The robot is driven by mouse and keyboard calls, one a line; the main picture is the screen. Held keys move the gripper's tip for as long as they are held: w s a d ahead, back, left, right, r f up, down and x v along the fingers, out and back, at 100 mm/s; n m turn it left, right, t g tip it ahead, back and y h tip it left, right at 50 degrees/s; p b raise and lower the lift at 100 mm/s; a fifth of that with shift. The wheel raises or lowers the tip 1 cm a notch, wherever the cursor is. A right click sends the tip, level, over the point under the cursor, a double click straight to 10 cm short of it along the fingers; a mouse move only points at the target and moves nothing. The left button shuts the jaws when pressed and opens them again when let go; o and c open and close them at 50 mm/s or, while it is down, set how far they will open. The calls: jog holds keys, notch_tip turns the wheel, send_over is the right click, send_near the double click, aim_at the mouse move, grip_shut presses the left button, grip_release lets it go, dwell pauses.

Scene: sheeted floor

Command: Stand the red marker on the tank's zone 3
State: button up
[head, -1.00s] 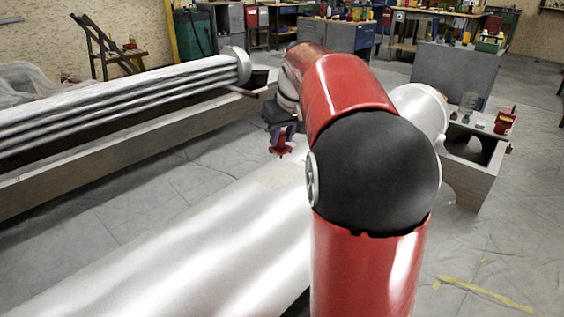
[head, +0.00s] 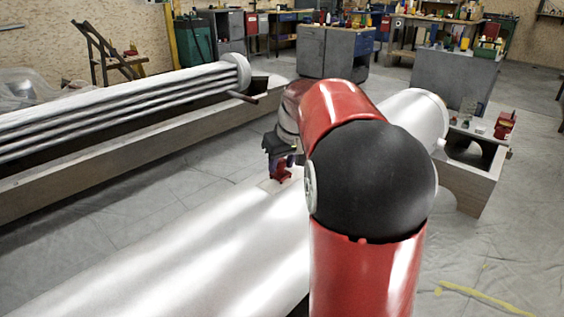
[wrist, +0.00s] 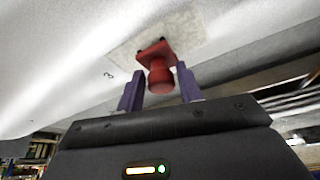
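The red marker (wrist: 160,75) has a square base plate and a round knob. In the wrist view it sits between the two purple fingers of my gripper (wrist: 161,88), which are shut on it. Its base faces the tank (wrist: 60,70) and overlaps the beige patch of zone 3 (wrist: 187,22), with a "3" printed beside it. I cannot tell whether the base touches the surface. In the head view the marker (head: 282,173) hangs upright below my gripper (head: 284,158), over the pale zone patch on the silver tank (head: 170,255). My arm hides part of the tank.
A long bundle of metal tubes (head: 120,105) lies in a wooden trough (head: 100,175) at left. A wooden stand (head: 470,180) supports the tank's far end, with small items and a red object (head: 504,126) on top. Workbenches stand at the back. Floor between is clear.

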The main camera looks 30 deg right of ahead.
jog(key=shift+o, duration=1.1)
jog(key=shift+r, duration=0.25)
jog(key=p+v, duration=0.1)
jog(key=v, duration=1.1)
